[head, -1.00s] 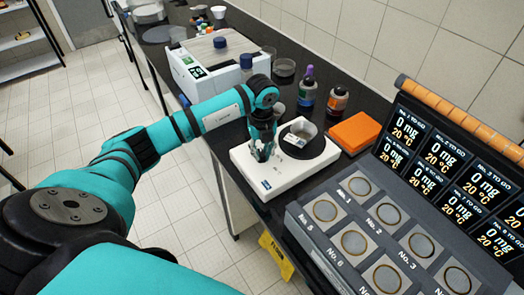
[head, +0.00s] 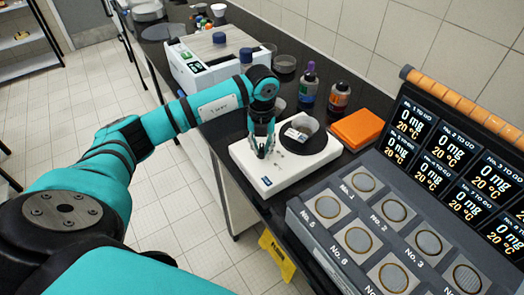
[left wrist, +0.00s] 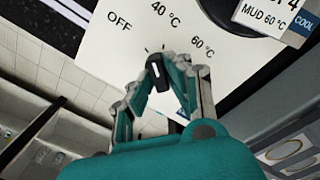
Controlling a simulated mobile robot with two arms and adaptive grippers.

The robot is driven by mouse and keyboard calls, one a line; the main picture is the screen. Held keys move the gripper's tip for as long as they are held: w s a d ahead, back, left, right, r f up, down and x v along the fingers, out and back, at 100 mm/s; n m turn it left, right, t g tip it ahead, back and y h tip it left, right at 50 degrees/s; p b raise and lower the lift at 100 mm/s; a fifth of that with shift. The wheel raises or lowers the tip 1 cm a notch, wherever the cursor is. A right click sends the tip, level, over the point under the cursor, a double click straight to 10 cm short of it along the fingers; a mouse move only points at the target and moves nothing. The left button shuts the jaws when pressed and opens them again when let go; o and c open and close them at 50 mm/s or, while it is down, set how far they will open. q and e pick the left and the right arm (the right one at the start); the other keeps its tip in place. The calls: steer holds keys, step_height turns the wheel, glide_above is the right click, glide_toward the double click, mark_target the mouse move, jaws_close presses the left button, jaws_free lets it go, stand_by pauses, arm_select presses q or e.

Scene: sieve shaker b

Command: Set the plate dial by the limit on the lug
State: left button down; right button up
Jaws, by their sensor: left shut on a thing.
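The white hot plate (head: 262,175) sits on the dark bench with a round black top. My left gripper (head: 263,150) points down at its front left part. In the left wrist view, my left gripper (left wrist: 160,66) has its fingers on both sides of the black plate dial (left wrist: 158,78), shut on it. The dial's white mark points upward, roughly between the printed OFF and 40 °C; 60 °C is farther right. A small pan (head: 303,128) stands on the plate. Its white lug (left wrist: 268,14) reads "MUD 60 °C", beside a blue tag marked COOL. My right gripper is not in view.
An orange block (head: 356,130) and two dark bottles (head: 308,90) stand behind the plate. A grey console (head: 390,230) with several round sieves and displays fills the right side. A white device (head: 215,62) stands farther back.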

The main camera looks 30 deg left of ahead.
arm_select(q)
steer(key=m+b, duration=0.3)
steer(key=m, duration=0.1)
steer(key=shift+a+f+m, duration=0.1)
steer(key=shift+m, duration=0.2)
steer(key=m+b, duration=0.2)
steer(key=m, duration=0.1)
steer(key=shift+m+b, duration=0.3)
steer(key=shift+b, duration=0.05)
steer(key=m+b, duration=0.2)
steer(key=m, duration=0.1)
steer(key=shift+a+m, duration=0.1)
steer(key=shift+m, duration=0.2)
steer(key=shift+w+r+m+b, duration=0.15)
steer(key=shift+m+b, duration=0.65)
steer(key=shift+m, duration=1)
steer(key=c, duration=1.3)
jaws_free()
step_height(320, 180, up, 12)
